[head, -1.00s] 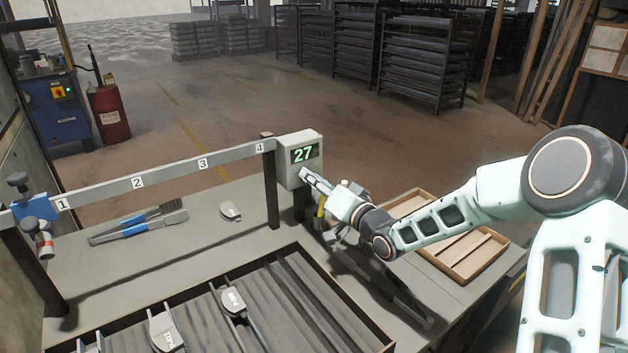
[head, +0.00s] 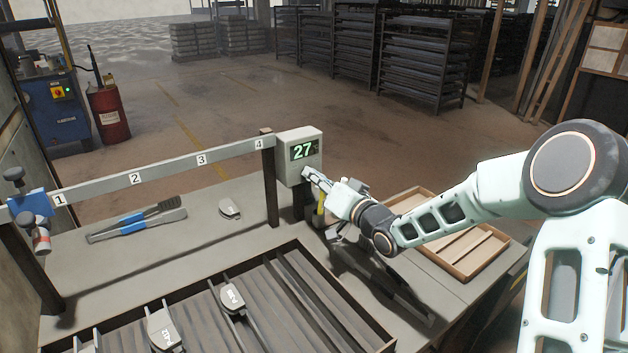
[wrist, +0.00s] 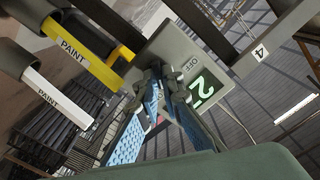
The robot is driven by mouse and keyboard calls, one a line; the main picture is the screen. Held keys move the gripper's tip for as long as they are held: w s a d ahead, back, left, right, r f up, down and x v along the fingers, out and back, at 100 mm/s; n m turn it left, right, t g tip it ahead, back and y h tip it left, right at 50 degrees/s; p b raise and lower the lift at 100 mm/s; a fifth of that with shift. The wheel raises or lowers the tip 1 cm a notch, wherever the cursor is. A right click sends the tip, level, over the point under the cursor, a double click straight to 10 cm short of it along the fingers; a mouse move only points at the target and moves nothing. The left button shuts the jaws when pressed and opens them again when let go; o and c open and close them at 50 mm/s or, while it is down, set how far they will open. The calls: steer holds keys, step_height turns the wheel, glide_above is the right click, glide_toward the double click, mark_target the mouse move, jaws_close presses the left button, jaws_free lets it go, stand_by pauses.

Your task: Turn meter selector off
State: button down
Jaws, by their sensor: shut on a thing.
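The meter is a grey box (head: 291,138) on a post at the right end of the rail, and its lit green display (head: 303,150) reads 27. In the wrist view the meter face (wrist: 155,52) is tilted, with the word OFF beside the dark selector knob (wrist: 168,78) and part of the display (wrist: 203,92). My gripper (head: 308,173) is at the lower part of the meter. In the wrist view its blue-padded fingers (wrist: 167,103) are closed on the selector knob, which they partly cover. The knob's exact pointing direction is hard to tell.
Yellow and white PAINT markers (wrist: 88,62) hang close beside the meter. A numbered rail (head: 165,170) runs left. Tongs (head: 137,222), a brake shoe (head: 229,208) and a large slatted tray (head: 285,290) lie on the bench. A wooden tray (head: 470,250) sits under my arm.

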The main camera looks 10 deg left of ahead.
steer(key=shift+s+a+n+b, duration=0.15)
steer(key=shift+n+b, duration=3.55)
steer(key=shift+b, duration=0.15)
steer(key=shift+s+a+n+b, duration=0.1)
steer(key=shift+n+b, duration=3.6)
steer(key=shift+b, duration=0.1)
steer(key=shift+r, duration=0.1)
steer(key=c, duration=2.1)
jaws_free()
steer(key=v, duration=1.2)
steer(key=shift+w, duration=0.1)
